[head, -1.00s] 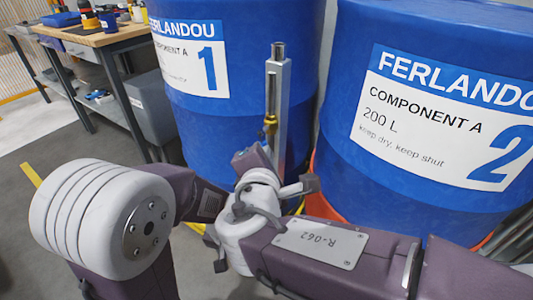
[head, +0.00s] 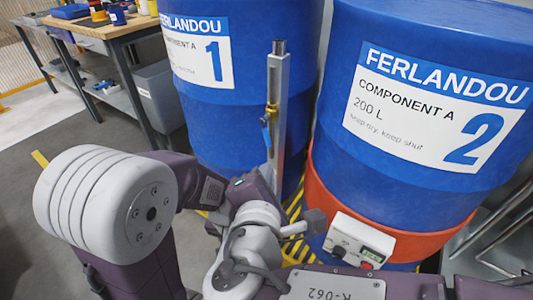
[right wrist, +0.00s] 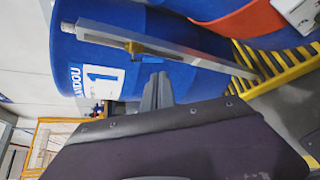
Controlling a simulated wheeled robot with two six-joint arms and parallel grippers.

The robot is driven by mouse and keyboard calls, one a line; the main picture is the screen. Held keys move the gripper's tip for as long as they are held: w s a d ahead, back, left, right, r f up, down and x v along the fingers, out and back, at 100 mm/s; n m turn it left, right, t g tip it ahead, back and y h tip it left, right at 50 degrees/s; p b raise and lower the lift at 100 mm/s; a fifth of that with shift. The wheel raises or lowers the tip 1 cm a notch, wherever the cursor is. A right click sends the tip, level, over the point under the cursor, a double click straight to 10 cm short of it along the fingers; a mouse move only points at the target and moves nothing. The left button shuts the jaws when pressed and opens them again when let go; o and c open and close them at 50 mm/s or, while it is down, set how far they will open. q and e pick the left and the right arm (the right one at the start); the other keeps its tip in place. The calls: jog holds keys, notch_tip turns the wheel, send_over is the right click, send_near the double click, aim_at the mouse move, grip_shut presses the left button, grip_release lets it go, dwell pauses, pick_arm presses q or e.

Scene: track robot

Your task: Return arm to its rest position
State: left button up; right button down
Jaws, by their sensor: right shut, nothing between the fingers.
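My right arm, in purple sleeves with white joints, fills the lower part of the head view. My right gripper (head: 266,176) is partly hidden by its own arm there. In the right wrist view the narrow grey fingers (right wrist: 157,92) are shut with nothing between them. Beyond them stands a metal post (head: 278,80) with a brass valve (head: 271,112) and a blue handle (head: 266,134). The post also shows in the right wrist view (right wrist: 105,35). The fingers look apart from the post, though their distance is hard to judge. My left gripper is not in view.
Blue drum 1 (head: 235,100) stands behind the post. A workbench (head: 105,32) stands back left. Grey floor (head: 75,125) is clear at left.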

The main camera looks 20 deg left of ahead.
jog(key=shift+s+d, duration=0.15)
jog(key=shift+s, duration=0.35)
jog(key=shift+d, duration=0.1)
